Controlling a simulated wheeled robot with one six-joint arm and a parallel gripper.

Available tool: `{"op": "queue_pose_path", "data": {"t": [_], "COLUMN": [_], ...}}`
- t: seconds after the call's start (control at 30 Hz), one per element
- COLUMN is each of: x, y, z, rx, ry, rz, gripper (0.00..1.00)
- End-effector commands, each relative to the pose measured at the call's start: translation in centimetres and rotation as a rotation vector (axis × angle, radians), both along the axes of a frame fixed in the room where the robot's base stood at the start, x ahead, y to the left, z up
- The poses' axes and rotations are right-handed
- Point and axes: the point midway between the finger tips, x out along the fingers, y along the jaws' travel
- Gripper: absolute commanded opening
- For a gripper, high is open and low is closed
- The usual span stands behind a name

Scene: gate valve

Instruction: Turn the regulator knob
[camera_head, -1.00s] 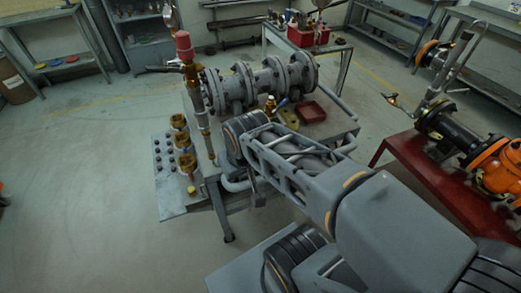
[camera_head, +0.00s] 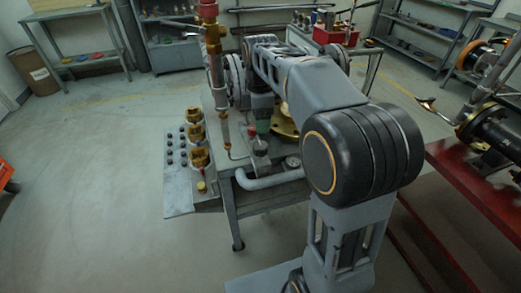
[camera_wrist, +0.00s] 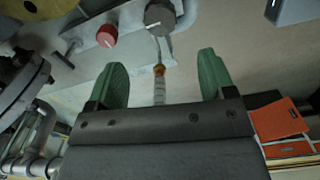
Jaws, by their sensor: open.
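In the wrist view a red round knob (camera_wrist: 107,35) and a dark grey round knob (camera_wrist: 159,17) sit on a pale surface beyond my fingers. I cannot tell for sure which is the regulator knob. My gripper (camera_wrist: 162,64) has two green fingers spread apart with nothing held between them. The grey knob lies past the gap, and the red knob lies past the left finger. Neither is touched. In the head view my gripper (camera_head: 263,125) points down over the workbench (camera_head: 235,190), close above a small red part (camera_head: 259,146).
A vertical pipe with a red top (camera_head: 207,10) stands left of my arm. Several brass valves (camera_head: 198,135) sit on a side plate. A grey pipe (camera_head: 268,181) runs along the bench's front. A red table (camera_head: 460,180) stands right.

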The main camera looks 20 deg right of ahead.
Motion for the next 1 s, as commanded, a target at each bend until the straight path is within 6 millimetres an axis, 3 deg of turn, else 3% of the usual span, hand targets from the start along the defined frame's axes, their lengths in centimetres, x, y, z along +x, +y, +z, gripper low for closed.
{"op": "queue_pose_path", "data": {"t": [0.2, 0.5, 0.7, 1.0], "x": [-0.1, -0.1, -0.1, -0.1], "y": [0.0, 0.0, 0.0, 0.0], "z": [-4.6, -9.3, -10.8, -11.3], "rx": [0.0, 0.0, 0.0, 0.0], "ry": [0.002, 0.0, -0.001, -0.002], "rz": [-0.002, -0.003, -0.003, -0.003], "gripper": [0.76, 0.76, 0.76, 0.76]}}
